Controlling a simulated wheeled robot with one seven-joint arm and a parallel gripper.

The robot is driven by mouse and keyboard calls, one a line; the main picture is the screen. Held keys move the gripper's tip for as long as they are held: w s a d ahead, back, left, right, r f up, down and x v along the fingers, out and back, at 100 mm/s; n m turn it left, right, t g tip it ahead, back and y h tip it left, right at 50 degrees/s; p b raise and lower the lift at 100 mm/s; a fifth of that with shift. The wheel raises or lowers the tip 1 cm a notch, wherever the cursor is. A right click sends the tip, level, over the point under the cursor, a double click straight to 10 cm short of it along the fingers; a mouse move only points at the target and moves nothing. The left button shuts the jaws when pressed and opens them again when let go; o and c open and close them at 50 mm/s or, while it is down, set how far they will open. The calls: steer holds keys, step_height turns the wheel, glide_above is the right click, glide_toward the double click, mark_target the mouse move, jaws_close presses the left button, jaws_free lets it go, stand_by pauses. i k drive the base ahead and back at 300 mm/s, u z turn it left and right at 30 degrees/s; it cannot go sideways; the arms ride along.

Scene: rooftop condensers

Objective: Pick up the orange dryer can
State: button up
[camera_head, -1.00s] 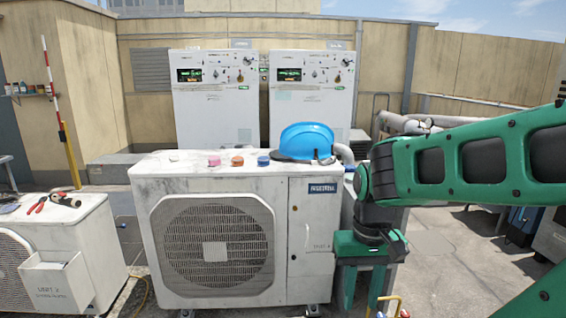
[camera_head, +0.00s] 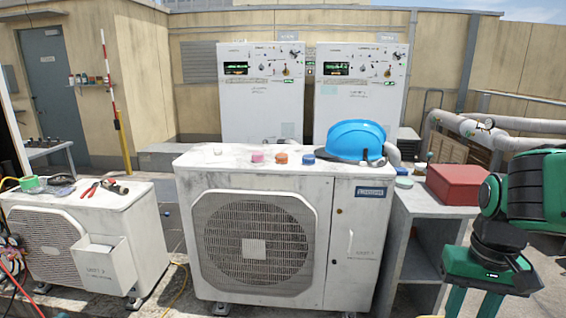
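The orange dryer can (camera_head: 281,158) is a small short cylinder on top of the large white condenser (camera_head: 190,160). It stands between a pink can (camera_head: 257,156) on its left and a blue can (camera_head: 308,159) on its right, with small gaps. My gripper (camera_head: 473,303) is at the lower right, pointing down, well right of and lower in the picture than the can. Its two green fingers are apart with nothing seen between them; their tips are cut off by the bottom edge.
A blue hard hat (camera_head: 355,139) sits on the condenser right of the cans. A grey shelf stand (camera_head: 425,205) beside it bears a red box (camera_head: 456,184), close to my arm. A smaller condenser (camera_head: 130,210) with tools stands at left. Two white cabinets (camera_head: 262,100) stand behind.

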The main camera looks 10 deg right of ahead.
mark_target(281, 158)
steer(key=z, duration=0.05)
steer(key=i, duration=1)
steer(key=u, duration=0.1)
